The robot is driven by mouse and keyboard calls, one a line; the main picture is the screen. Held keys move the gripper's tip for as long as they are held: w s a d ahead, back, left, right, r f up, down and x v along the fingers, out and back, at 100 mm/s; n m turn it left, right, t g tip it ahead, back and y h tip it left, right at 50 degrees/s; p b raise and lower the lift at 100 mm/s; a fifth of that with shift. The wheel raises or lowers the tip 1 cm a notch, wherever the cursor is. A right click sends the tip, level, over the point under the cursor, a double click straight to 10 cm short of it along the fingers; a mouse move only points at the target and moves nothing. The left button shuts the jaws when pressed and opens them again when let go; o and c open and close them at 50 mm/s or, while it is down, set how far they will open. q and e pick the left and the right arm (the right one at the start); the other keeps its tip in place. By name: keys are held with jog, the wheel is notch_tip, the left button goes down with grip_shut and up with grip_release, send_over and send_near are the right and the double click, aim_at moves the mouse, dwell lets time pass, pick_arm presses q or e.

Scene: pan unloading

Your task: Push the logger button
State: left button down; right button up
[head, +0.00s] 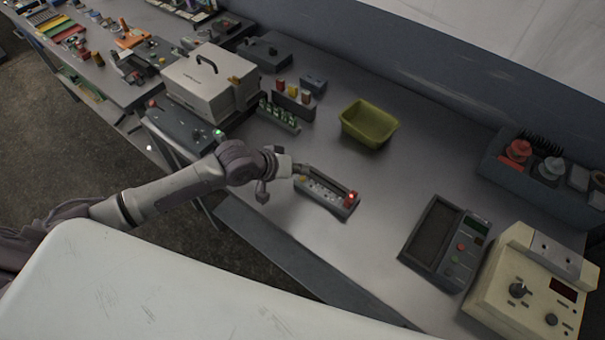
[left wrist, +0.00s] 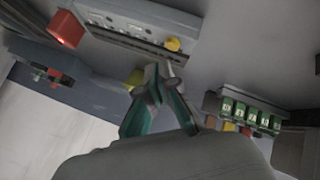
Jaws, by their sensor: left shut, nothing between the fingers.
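A small grey box with a row of light sockets (head: 326,190) lies on the bench in the head view. It has a lit red button (head: 351,196) at its right end and a yellow button (head: 303,178) at its left end. In the left wrist view the red button (left wrist: 66,28) is at upper left and the yellow button (left wrist: 172,44) is near the fingertips. My left gripper (head: 299,169) is shut and empty beside the yellow end; its fingertips also show in the left wrist view (left wrist: 160,72). I cannot tell whether they touch it. No label marks the logger.
A yellow-green bin (head: 369,123) stands behind the box. A dark panel with buttons (head: 445,243) and a cream instrument (head: 530,285) are at right. A rack of green parts (head: 279,112) and a white case (head: 208,82) are at left. Bench around the box's right side is clear.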

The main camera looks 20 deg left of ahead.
aim_at(300, 179)
pick_arm(q)
notch_tip(300, 179, up, 4)
jog(key=p, duration=0.4)
jog(key=shift+f, duration=0.2)
notch_tip(300, 179, up, 2)
jog(key=shift+r+p, duration=0.15)
jog(key=shift+p, duration=0.3)
